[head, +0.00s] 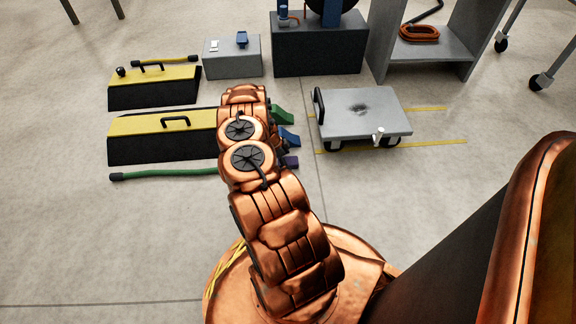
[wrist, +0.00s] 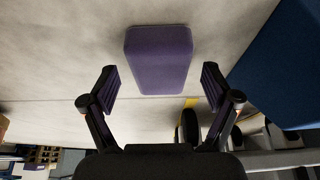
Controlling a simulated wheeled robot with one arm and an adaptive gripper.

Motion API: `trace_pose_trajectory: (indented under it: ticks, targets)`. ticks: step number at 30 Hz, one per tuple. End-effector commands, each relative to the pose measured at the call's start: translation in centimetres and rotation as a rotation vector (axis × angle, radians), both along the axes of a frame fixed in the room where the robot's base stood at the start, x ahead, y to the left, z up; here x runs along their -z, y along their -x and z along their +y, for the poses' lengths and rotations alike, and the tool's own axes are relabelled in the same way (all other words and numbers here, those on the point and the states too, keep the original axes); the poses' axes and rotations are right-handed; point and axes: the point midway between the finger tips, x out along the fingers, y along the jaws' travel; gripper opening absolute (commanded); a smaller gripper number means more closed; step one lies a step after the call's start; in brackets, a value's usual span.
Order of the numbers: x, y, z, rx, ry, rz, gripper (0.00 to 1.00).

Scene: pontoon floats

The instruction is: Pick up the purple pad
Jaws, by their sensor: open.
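The purple pad (wrist: 160,62) is a block lying on the pale floor, in the upper middle of the wrist view. In the head view a small part of the purple pad (head: 291,162) shows beside my arm, which hides the rest. My gripper (wrist: 159,82) is open and empty. Its two dark fingers are spread to the left and right of the pad's near end, and no contact shows. I cannot tell the height left between fingers and pad. In the head view my gripper is mostly hidden by my arm.
A blue pad (head: 289,138) and a green pad (head: 282,115) lie beyond the purple one. The blue pad also fills the wrist view's right side (wrist: 285,65). A grey cart (head: 362,112) stands to the right. Yellow-topped floats (head: 160,125) and a green bar (head: 170,174) lie left.

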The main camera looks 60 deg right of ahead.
Motion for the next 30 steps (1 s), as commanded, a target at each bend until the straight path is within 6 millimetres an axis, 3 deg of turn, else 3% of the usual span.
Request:
trace_pose_trajectory:
  ticks: [10, 25, 30]
  targets:
    - [0.45, 0.15, -0.17, 0.001, 0.0, -0.002, 0.88]
    - [0.47, 0.12, -0.14, 0.0, 0.0, -0.001, 0.35]
    - [0.47, 0.13, -0.14, 0.0, 0.0, -0.001, 0.34]
